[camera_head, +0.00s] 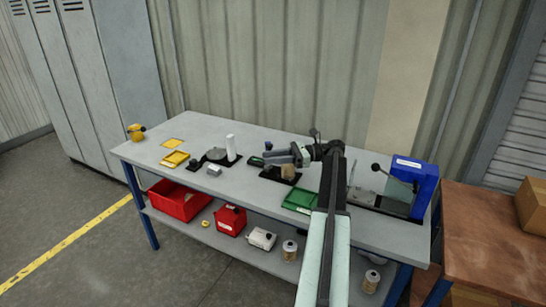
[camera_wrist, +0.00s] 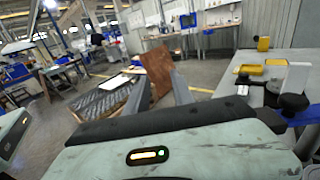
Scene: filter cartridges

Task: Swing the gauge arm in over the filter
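A tan, cylinder-like block, apparently the filter (camera_head: 289,173), stands on a black base on the workbench, partly hidden by my gripper. A dark bar with a green part, possibly the gauge arm (camera_head: 257,161), lies at the left of that base, out to the side of the tan block. My gripper (camera_head: 276,157) is above the base and points left. In the wrist view its two grey fingers (camera_wrist: 160,92) stand apart with nothing held between them. A black knob (camera_wrist: 293,104) shows at the right of the wrist view, outside the fingers.
A white cylinder (camera_head: 231,147) on a grey round fixture and a yellow tray (camera_head: 175,159) stand to the left. A green tray (camera_head: 299,201) is near the front edge. A blue machine (camera_head: 425,180) with a lever stands at the right end.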

